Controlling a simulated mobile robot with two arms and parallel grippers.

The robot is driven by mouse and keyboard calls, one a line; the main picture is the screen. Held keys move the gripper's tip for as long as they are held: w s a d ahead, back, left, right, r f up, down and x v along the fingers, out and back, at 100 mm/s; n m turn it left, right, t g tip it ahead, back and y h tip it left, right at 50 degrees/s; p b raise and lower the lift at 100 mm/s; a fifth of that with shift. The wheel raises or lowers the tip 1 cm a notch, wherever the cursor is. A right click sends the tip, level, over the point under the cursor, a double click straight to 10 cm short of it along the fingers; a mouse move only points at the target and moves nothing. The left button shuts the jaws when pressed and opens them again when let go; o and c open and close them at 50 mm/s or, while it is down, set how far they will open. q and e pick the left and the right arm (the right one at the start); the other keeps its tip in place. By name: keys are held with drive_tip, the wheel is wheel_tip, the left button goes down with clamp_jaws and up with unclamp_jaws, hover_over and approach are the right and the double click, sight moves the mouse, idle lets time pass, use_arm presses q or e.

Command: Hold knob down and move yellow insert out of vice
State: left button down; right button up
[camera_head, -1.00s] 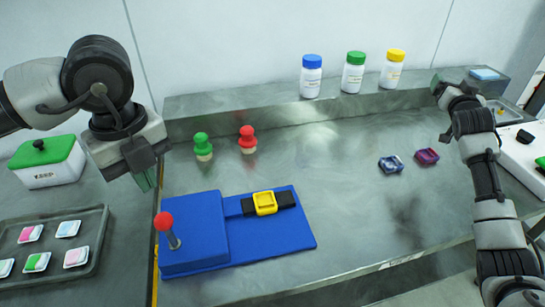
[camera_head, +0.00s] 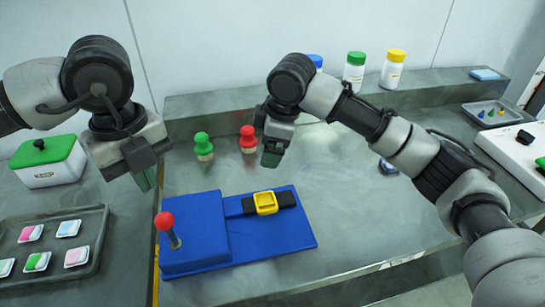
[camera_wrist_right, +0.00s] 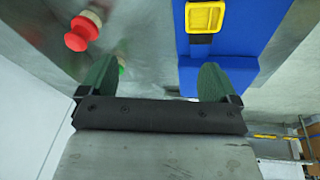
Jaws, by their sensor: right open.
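The blue vice (camera_head: 235,235) lies on the metal table. The yellow insert (camera_head: 265,203) sits between its black jaws, and also shows in the right wrist view (camera_wrist_right: 205,16). The red knob (camera_head: 164,221) stands on a grey stem at the vice's raised left end. My left gripper (camera_head: 146,180) hangs above and left of the knob, apart from it; its fingers overlap, so its opening is unclear. My right gripper (camera_head: 271,157) is above the table behind the insert, apart from it. In the right wrist view its green fingers (camera_wrist_right: 155,80) are spread and empty.
A green stamp (camera_head: 203,146) and a red stamp (camera_head: 248,139) stand behind the vice. Bottles, including a green-capped one (camera_head: 354,71), stand on the rear ledge. A tray of coloured pieces (camera_head: 50,245) and a green-lidded box (camera_head: 47,162) are at left.

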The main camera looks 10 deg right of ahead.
sight(273, 201)
drive_tip(key=s+f+n, duration=0.1)
drive_tip(key=f, duration=0.3)
drive_tip(key=s+f+n+g+h, duration=0.1)
drive_tip(key=s+f, duration=0.1)
drive_tip(key=f, duration=0.2)
drive_tip(key=s+f+n+g+h, duration=0.1)
drive_tip(key=f, duration=0.3)
drive_tip(key=shift+s+a+f, duration=0.2)
drive_tip(key=shift+a+f, duration=0.15)
drive_tip(key=c, duration=1)
idle(0.9)
